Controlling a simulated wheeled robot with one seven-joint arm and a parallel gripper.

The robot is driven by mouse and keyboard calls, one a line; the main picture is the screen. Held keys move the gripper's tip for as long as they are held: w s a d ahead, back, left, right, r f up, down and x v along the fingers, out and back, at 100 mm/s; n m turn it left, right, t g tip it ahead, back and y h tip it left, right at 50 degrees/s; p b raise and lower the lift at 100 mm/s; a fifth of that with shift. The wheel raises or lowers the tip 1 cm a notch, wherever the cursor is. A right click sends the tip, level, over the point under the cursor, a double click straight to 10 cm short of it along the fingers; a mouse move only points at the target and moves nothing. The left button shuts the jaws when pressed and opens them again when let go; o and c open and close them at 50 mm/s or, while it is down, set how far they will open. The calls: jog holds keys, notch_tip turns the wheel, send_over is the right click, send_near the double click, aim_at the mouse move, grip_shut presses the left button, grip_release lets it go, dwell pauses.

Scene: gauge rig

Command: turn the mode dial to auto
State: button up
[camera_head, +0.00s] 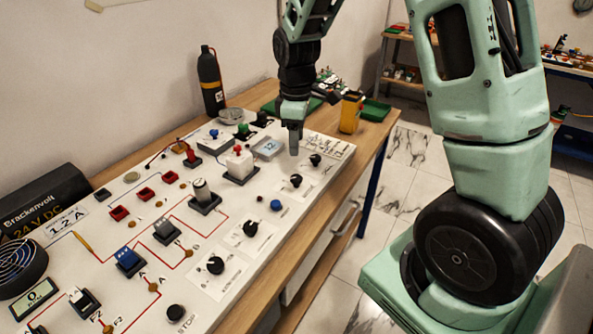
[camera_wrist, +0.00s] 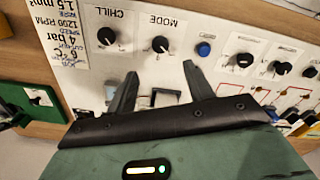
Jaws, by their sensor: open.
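The mode dial is a round black knob (camera_wrist: 160,45) under the printed word MODE, on the white panel. It also shows in the head view (camera_head: 296,181). Its setting is too small to read, and I see no legible auto mark. My gripper (camera_wrist: 158,84) is open and empty, with its two dark fingers spread. In the wrist view the dial lies just beyond the fingertips, between their lines and apart from them. In the head view my gripper (camera_head: 294,152) points down above the panel, a little behind the dial.
The CHILL knob (camera_wrist: 106,36) sits beside the mode dial, and a blue button (camera_wrist: 204,49) is on its other side. A white block (camera_head: 240,163) stands left of my gripper. A yellow container (camera_head: 350,112) and black bottle (camera_head: 211,80) stand farther back.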

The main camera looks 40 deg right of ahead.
aim_at(296, 177)
notch_tip(296, 177, down, 11)
jog(key=shift+f+p, duration=0.1)
jog(key=shift+p, duration=0.4)
jog(key=shift+c, duration=0.3)
jog(key=c, duration=0.9)
